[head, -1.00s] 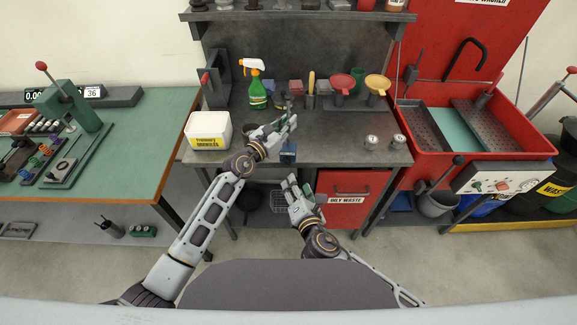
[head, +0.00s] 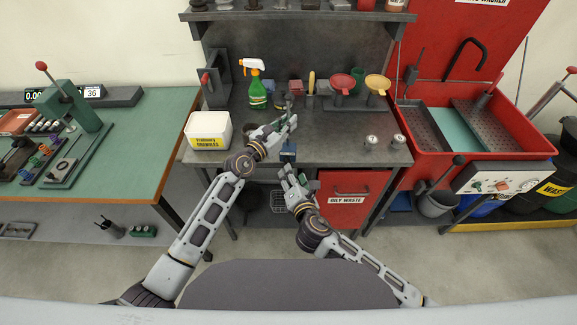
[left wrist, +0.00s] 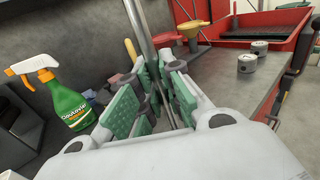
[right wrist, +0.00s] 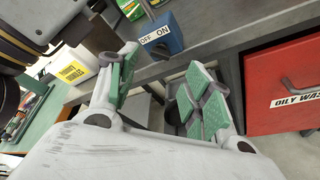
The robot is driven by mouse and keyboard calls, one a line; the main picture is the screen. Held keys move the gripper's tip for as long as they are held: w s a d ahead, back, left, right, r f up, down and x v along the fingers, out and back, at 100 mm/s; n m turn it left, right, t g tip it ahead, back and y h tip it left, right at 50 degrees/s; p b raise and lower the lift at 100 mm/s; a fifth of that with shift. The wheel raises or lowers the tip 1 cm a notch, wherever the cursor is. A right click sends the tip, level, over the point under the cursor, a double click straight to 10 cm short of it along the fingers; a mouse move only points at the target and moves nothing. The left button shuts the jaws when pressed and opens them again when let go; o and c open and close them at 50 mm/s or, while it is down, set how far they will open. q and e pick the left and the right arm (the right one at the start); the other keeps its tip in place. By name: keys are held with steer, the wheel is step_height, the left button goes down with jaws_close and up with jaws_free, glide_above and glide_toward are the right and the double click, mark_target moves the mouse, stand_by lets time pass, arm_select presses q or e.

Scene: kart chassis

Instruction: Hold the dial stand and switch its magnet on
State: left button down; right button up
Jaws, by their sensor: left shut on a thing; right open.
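The dial stand has a blue magnet base (head: 288,153) near the front edge of the grey bench. In the right wrist view the blue base (right wrist: 168,36) carries an OFF and ON label with a dark knob by it. Its metal post (left wrist: 146,45) rises between the green-padded fingers of my left gripper (left wrist: 160,100), which is shut on it. My left gripper (head: 288,124) is above the base in the head view. My right gripper (head: 287,180) is open and empty, in front of and below the base. Its spread green pads (right wrist: 160,80) show in the right wrist view.
A green spray bottle (head: 257,92) and a white granules tub (head: 208,130) stand to the left. Red and yellow funnels (head: 377,84) stand behind right. The red oily waste bin (head: 350,190) is under the bench.

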mark_target(287, 161)
steer(key=x, duration=0.6)
steer(key=shift+w, duration=0.35)
steer(key=shift+f, duration=0.1)
steer(key=c, duration=1)
steer(key=shift+c, duration=0.2)
